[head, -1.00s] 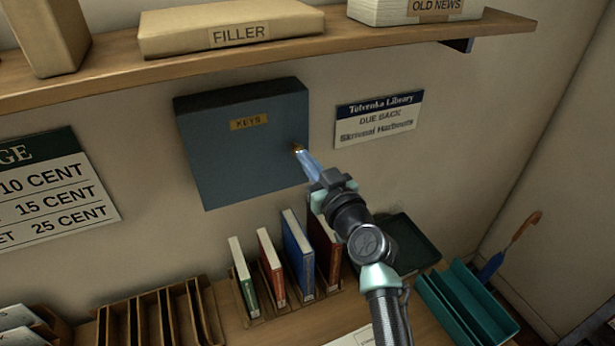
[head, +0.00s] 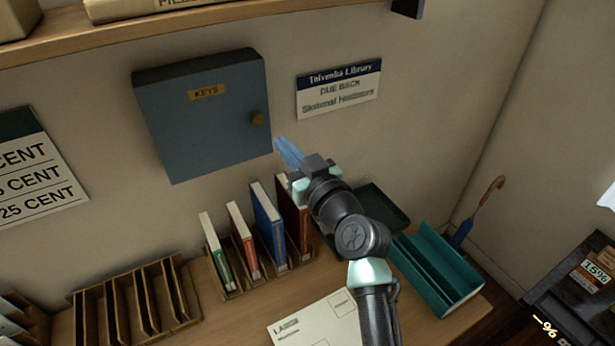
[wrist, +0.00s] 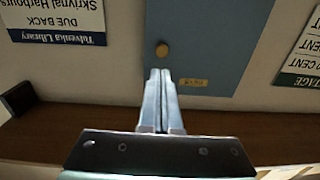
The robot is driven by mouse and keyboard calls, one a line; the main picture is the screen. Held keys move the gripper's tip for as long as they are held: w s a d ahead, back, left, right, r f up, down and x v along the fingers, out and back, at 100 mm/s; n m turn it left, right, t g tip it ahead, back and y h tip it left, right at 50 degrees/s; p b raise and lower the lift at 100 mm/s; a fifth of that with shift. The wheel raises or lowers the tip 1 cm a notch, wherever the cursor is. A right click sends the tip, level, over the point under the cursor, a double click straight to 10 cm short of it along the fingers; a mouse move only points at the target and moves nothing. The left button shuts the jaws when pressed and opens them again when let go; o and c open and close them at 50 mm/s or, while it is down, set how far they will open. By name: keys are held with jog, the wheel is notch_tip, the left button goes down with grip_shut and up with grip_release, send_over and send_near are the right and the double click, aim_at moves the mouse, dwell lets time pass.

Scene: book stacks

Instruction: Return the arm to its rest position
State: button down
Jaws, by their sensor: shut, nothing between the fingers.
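My gripper (head: 290,152) is shut and empty, its blue fingers pointing up and left toward the wall. It is apart from the blue-grey key cabinet (head: 205,125), just to the right of and below its round brass knob (head: 257,118). The cabinet door looks closed. In the wrist view my gripper (wrist: 160,75) has its two fingers together, with the knob (wrist: 162,49) just beyond their tips and the cabinet (wrist: 205,35) behind. My arm reaches up from the bottom of the head view, over the desk's right part.
Upright books (head: 267,225) stand in a wooden rack (head: 235,293) below the cabinet, left of my arm. A dark tray (head: 385,213) and a teal tray (head: 440,265) lie to the right. A shelf (head: 230,22) runs above. An umbrella (head: 480,215) leans in the corner.

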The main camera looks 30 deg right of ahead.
jog(key=s, duration=0.1)
jog(key=s+b, duration=0.1)
jog(key=s, duration=0.1)
jog(key=s+b, duration=0.1)
jog(key=s, duration=0.1)
jog(key=shift+s+f, duration=0.2)
jog(key=shift+f, duration=0.15)
